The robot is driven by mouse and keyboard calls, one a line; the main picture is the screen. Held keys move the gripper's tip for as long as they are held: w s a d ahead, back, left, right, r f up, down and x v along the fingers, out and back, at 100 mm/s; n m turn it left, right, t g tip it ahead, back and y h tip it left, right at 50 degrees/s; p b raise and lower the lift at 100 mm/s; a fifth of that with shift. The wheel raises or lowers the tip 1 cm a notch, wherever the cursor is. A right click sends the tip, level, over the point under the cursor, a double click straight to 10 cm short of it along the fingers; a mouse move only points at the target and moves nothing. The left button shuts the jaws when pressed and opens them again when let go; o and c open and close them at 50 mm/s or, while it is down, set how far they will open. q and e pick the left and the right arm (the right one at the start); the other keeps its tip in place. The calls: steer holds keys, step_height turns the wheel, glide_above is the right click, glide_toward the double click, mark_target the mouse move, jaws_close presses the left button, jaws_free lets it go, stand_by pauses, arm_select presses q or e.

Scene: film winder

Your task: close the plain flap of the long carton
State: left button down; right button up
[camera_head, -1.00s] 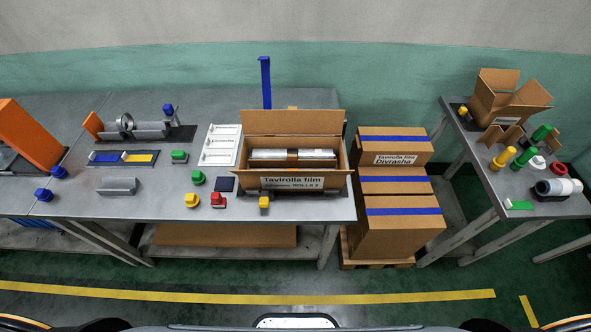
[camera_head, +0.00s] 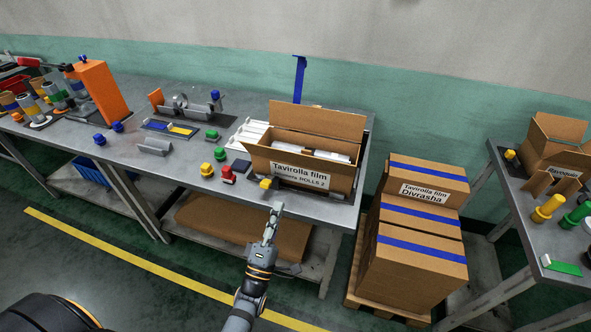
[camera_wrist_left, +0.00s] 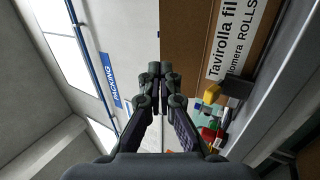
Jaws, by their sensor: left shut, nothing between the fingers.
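The long carton (camera_head: 299,187) stands open near the right front of the grey table, with white film rolls (camera_head: 325,155) inside. Its plain flap (camera_head: 318,119) stands up along the far side. The printed flap (camera_head: 299,174) is on the near side, tilted outward, and reads "Tavirolla film". My left gripper (camera_head: 276,210) is shut and empty, in front of the table and below the carton's near side, apart from it. In the left wrist view the shut fingertips (camera_wrist_left: 160,70) show with brown cardboard (camera_wrist_left: 185,45) and the printed label (camera_wrist_left: 232,35) beyond them. My right gripper is not in view.
Yellow (camera_head: 206,169), red (camera_head: 228,174) and green (camera_head: 219,154) items stand left of the carton. A blue upright post (camera_head: 299,80) rises behind it. Stacked closed cartons (camera_head: 415,240) stand on a pallet to the right. Another open carton (camera_head: 552,145) is on the right table.

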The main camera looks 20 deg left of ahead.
mark_target(295, 154)
arm_select(q)
steer(key=p+x, duration=0.2)
steer(key=x, duration=1)
steer(key=shift+w+r+p, duration=0.1)
steer(key=shift+w+p, duration=0.1)
steer(key=shift+p, duration=0.2)
steer(key=shift+w+d+r, duration=0.1)
steer(key=shift+w, duration=0.3)
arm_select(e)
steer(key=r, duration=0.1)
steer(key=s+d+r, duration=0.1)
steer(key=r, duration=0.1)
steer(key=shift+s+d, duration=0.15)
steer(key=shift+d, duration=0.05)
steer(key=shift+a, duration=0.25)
